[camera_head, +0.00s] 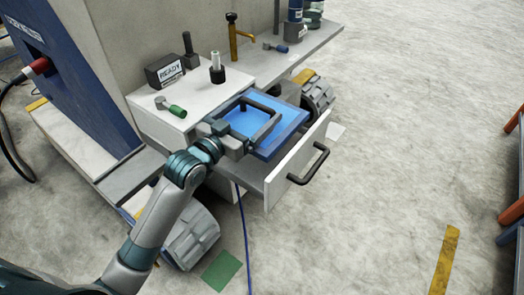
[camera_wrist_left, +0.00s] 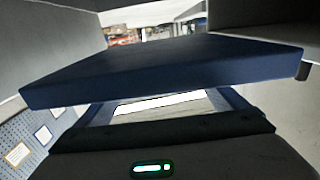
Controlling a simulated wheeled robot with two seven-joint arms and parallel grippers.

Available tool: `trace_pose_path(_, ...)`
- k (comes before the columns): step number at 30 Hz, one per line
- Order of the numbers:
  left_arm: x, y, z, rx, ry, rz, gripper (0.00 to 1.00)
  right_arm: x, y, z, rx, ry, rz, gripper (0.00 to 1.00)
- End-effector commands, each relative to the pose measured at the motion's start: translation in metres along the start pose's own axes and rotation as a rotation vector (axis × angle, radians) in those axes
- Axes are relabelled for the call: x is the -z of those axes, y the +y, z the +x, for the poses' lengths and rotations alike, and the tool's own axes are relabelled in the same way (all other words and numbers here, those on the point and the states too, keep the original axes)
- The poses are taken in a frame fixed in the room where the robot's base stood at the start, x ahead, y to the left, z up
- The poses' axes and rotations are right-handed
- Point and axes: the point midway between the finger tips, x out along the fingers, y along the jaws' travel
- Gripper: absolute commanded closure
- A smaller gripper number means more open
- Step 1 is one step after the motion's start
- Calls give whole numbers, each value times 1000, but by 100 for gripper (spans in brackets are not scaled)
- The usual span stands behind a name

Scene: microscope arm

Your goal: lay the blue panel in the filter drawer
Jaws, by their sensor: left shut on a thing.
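The blue panel (camera_head: 291,121) is a flat square slab in the head view, over the open filter drawer with its white front (camera_head: 300,160) and dark handle. My left gripper (camera_head: 259,122) is shut on the panel, reaching in from its left side. In the left wrist view the panel (camera_wrist_left: 160,72) spans the picture as a dark blue slab, slightly tilted. The panel and gripper hide most of the drawer's inside. I cannot tell whether the panel touches the drawer floor or walls. My right gripper is not in view.
On the white cabinet top beside the drawer stand a dark READY box (camera_head: 165,71), a green-handled tool (camera_head: 171,107) and a white cylinder on a black base (camera_head: 217,69). A wheel (camera_head: 318,92) stands behind the drawer. The floor to the right is mostly open.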

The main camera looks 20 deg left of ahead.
Motion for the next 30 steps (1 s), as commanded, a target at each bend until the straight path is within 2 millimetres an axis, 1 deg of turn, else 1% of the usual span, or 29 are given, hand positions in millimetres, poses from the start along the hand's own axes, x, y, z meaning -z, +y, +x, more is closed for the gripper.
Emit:
trace_pose_path(6, -1, -2, 3, -4, 3, -1, 39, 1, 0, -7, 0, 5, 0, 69)
trace_pose_path(13, -1, -2, 3, -4, 2, -1, 39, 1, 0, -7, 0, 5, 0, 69)
trace_pose_path(16, -6, -2, 3, -4, 1, -1, 39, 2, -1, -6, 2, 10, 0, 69)
trace_pose_path(19, -17, -2, 3, -4, 0, -2, 39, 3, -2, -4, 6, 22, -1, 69)
trace_pose_path(24, -44, -2, 3, -4, -1, -2, 39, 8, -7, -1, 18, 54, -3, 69)
trace_pose_path(27, -57, -2, 2, -4, 0, -2, 39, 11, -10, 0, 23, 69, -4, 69)
trace_pose_path(30, -63, -2, 2, -4, 1, 0, 39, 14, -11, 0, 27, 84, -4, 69)
